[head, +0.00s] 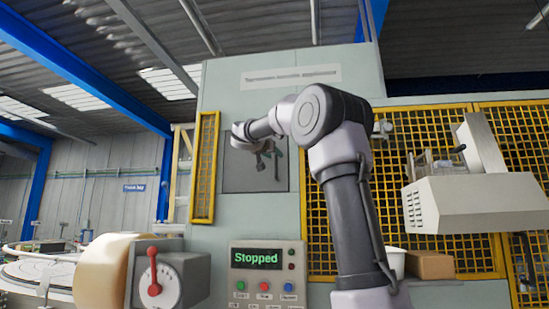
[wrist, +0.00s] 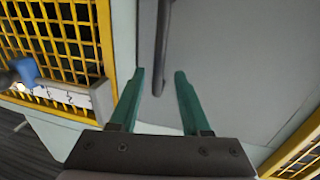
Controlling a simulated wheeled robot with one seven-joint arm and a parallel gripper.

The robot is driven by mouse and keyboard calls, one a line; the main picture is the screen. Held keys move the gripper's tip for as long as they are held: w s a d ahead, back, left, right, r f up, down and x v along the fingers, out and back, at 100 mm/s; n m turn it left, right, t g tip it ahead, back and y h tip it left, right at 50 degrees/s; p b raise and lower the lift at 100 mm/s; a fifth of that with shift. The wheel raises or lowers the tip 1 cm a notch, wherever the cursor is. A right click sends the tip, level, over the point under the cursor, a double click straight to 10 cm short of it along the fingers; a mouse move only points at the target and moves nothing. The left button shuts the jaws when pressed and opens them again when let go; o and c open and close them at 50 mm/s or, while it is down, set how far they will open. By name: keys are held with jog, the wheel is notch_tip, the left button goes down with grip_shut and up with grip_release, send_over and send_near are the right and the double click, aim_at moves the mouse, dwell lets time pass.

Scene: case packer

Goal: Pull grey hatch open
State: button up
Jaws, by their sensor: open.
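The grey hatch (head: 238,178) is a flat panel set in the front of the pale green-grey machine cabinet, and it looks shut. In the wrist view the hatch (wrist: 225,60) fills the middle and right. Its dark bar handle (wrist: 163,45) runs down from the top edge, and its lower end shows between my two green fingers. My gripper (wrist: 158,75) is open with nothing held. In the head view my gripper (head: 268,158) is in front of the hatch and my wrist hides part of it. I cannot tell how deep the handle sits between the fingers.
A narrow yellow mesh guard (head: 205,168) stands left of the hatch, and yellow mesh fencing (head: 320,235) is on the right. Below is a control panel (head: 265,283) reading "Stopped". A grey box with a red lever (head: 153,270) is at lower left. A brown carton (head: 432,265) is at right.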

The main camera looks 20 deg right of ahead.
jog(key=shift+x, duration=1.25)
jog(key=shift+s, duration=0.1)
grip_shut()
dwell(0.4)
